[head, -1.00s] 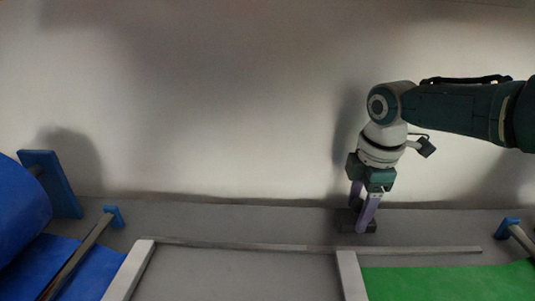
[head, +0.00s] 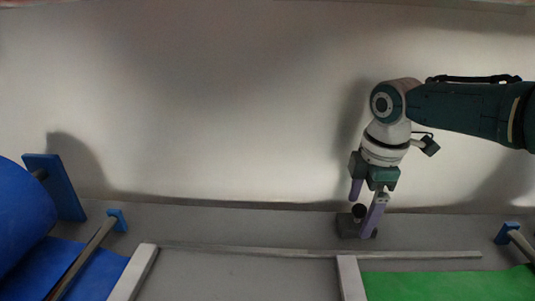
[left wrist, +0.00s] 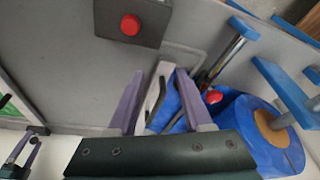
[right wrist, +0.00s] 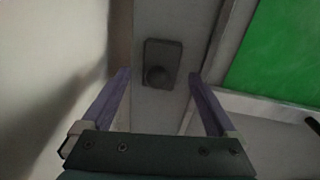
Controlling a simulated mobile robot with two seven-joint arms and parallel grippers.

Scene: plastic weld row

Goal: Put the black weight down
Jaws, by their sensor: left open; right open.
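The black weight (head: 347,227) is a dark block with a round knob on top. It stands upright on the grey surface near the wall, behind the end of a pale bar. My right gripper (head: 366,208) is just above it with its fingers parted around the knob. In the right wrist view the weight (right wrist: 162,62) lies beyond the open fingertips (right wrist: 158,78), apart from both. My left gripper is outside the head view. In the left wrist view its fingers (left wrist: 160,80) are open with nothing gripped between them.
A green sheet (head: 440,284) lies at the front right and a blue roll (head: 20,215) stands at the left. Pale bars (head: 350,277) cross the grey table. A box with a red button (left wrist: 130,25) shows in the left wrist view. The wall is close behind the weight.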

